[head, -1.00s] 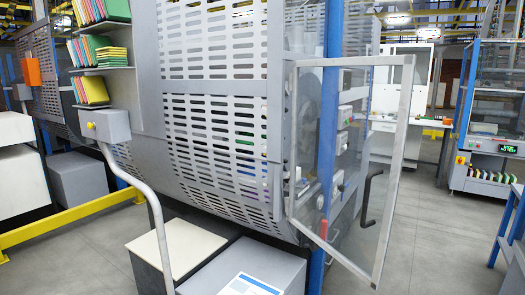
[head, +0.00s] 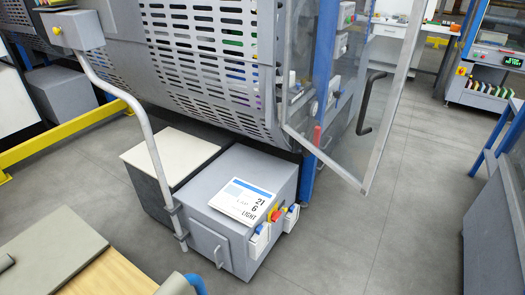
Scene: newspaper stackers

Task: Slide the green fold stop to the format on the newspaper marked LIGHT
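The newspaper (head: 238,205) lies flat on top of a grey box in the head view, beneath the machine's slotted guard. It has a blue header bar, and the print at its right edge reads 21, 6 and LIGHT. I cannot make out the green fold stop. Bits of green show through the slots of the guard (head: 175,70), but I cannot tell what they belong to. Neither of my grippers is in view.
A clear framed door (head: 345,110) with a black handle (head: 369,105) stands open. The grey box (head: 210,240) has white holders with small coloured items at its front right. A bent grey rail (head: 135,110) stands left. Bare floor (head: 400,215) lies right.

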